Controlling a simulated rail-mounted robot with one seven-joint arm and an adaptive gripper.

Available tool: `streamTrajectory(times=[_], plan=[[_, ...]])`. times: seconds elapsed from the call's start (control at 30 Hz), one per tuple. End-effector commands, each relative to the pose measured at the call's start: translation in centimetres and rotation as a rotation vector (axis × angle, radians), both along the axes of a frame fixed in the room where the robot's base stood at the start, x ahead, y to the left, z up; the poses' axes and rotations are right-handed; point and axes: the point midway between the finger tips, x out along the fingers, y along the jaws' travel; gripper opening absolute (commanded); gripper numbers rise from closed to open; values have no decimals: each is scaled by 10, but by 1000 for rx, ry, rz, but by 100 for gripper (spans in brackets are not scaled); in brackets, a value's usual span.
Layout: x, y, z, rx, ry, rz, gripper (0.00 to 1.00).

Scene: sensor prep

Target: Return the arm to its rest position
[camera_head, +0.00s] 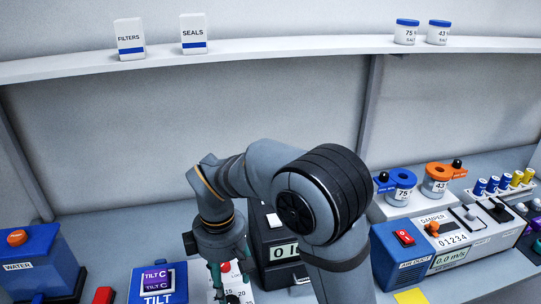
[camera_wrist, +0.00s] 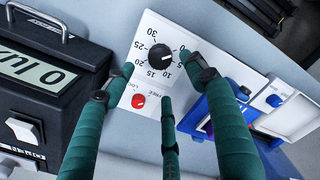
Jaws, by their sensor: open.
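My arm (camera_head: 265,170) reaches forward and bends down across the middle of the head view. My gripper (camera_head: 230,280) points down over a white dial panel (camera_head: 244,291), which the arm partly hides. In the wrist view my gripper (camera_wrist: 160,80) has its green fingers spread apart, with nothing held between them. The panel (camera_wrist: 185,32) there carries a black knob (camera_wrist: 162,54) with a numbered scale and a red button (camera_wrist: 138,101). The fingertips appear around the knob and button; I cannot tell how high above them they are.
A dark box with a digital display (camera_head: 285,250) stands just right of the gripper. A blue TILT unit (camera_head: 158,284) stands left of it. The blue air duct unit (camera_head: 402,252) is on the right, the WATER box (camera_head: 35,262) far left. A shelf (camera_head: 280,46) runs above.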

Motion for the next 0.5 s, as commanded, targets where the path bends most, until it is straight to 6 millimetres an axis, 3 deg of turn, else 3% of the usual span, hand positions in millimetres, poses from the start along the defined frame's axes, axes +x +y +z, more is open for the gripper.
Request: streamTrajectory(times=[0.17,0.5], plan=[[1,1,40,5,-5,-1,56],[-2,-2,-39,-6,7,-1,56]])
